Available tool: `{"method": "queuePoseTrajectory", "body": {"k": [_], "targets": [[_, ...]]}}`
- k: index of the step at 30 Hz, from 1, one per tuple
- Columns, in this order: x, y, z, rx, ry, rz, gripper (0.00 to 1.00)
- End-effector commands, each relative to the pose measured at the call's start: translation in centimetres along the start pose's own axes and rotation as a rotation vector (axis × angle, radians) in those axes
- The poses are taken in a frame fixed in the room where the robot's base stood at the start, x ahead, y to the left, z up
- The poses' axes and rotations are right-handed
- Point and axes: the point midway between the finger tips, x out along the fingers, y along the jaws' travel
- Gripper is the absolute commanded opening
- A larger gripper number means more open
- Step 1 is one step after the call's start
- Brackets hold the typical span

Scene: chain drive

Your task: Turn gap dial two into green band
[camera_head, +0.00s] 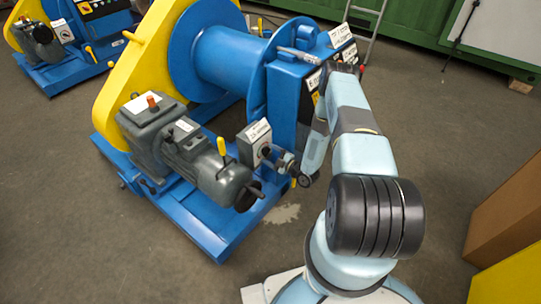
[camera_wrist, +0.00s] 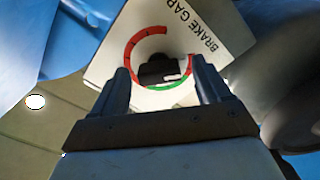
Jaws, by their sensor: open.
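The gap dial is a black knob (camera_wrist: 160,70) on a white plate (camera_wrist: 205,62) lettered "BRAKE GAP" in the wrist view. A band around the knob is mostly red (camera_wrist: 134,45), with a green part (camera_wrist: 172,85) on the side nearest my gripper. A small white mark shows on the knob; I cannot tell which band it points to. In the head view the dial's box (camera_head: 256,143) stands on the blue machine. My gripper (camera_wrist: 160,67) is open, one finger on each side of the knob. I cannot tell whether they touch it. It also shows in the head view (camera_head: 283,161).
A blue drum (camera_head: 228,58) and a blue cabinet (camera_head: 288,95) stand behind. Open floor lies to the right, with a brown box (camera_head: 505,215) at the edge.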

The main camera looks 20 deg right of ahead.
Motion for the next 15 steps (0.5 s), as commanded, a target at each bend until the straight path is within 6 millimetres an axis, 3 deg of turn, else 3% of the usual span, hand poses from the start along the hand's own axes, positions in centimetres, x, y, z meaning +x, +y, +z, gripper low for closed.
{"method": "queuePoseTrajectory", "body": {"k": [8,15], "targets": [[0.13,0.03,0.01,0.000,0.000,0.001,0.76],[0.10,0.04,0.02,0.000,0.000,0.001,0.54]]}}
